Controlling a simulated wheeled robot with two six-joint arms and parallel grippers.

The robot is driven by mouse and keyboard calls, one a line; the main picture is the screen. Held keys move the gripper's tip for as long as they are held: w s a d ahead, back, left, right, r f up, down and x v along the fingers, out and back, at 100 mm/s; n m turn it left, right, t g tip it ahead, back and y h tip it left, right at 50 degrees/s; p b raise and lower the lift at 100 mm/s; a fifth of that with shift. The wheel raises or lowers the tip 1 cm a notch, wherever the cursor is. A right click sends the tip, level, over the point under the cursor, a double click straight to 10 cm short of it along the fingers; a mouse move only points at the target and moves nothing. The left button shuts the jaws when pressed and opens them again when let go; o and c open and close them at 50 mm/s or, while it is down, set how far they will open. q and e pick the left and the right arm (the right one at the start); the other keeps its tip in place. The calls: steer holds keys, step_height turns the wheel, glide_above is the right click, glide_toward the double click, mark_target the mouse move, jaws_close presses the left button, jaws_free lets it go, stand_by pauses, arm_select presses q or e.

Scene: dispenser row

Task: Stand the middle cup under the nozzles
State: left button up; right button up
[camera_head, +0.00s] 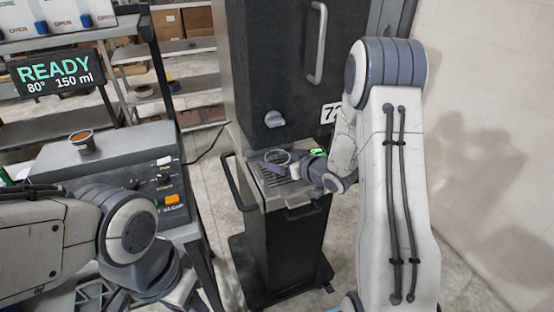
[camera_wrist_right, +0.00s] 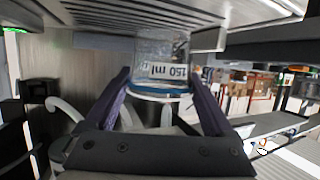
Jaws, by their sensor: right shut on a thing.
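The clear cup shows as a round rim (camera_head: 278,157) over the dispenser's slotted drip tray (camera_head: 275,182) in the head view. In the right wrist view, which is upside down, the clear cup (camera_wrist_right: 160,58) with a "150 ml" label and a blue band sits between the purple fingers. My right gripper (camera_head: 280,163) is shut on this cup, which looks upright and close to the tray; I cannot tell whether it touches. My left gripper (camera_head: 178,292) is low at left, mostly hidden by its arm, its jaws unclear. I cannot make out the nozzles.
A sign (camera_head: 58,73) reads READY, 80°, 150 ml. A pale wall (camera_head: 490,110) bounds the right.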

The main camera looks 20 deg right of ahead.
steer(key=shift+f+b, duration=0.5)
steer(key=shift+f, duration=0.1)
steer(key=o, duration=1)
steer(key=shift+o, duration=0.2)
steer(key=shift+s+d+r, duration=0.1)
